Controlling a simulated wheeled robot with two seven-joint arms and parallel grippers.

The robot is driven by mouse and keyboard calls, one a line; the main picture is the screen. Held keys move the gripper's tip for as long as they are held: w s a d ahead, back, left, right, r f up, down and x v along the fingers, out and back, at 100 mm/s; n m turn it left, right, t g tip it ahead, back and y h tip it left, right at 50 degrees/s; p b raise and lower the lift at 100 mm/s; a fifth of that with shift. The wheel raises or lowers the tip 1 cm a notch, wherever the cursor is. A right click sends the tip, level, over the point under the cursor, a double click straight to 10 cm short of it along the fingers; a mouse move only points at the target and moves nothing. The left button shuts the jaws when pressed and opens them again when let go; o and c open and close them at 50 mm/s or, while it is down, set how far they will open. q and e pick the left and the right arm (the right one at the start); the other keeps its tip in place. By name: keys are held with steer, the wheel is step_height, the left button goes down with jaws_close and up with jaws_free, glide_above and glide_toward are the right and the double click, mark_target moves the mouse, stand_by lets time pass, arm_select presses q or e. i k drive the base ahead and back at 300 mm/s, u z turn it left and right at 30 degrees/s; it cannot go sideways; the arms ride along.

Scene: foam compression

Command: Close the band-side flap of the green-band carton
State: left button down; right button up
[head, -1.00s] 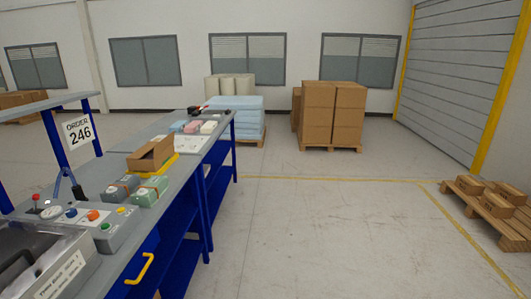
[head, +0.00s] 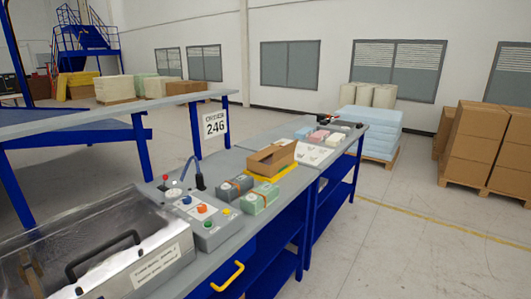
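One open brown carton (head: 284,158) sits on a yellow base (head: 268,178) on the grey workbench, right of the middle of the head view. Its top looks open, but it is too small to make out its separate flaps or a green band on it. Neither of my grippers shows in the head view.
A control box (head: 210,222) with coloured buttons and a clear-lidded machine (head: 110,262) with a black handle stand on the near bench. A sign reading 246 (head: 214,124) hangs from the shelf (head: 100,122).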

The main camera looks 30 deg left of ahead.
mark_target(280, 154)
steer(key=u, duration=0.9)
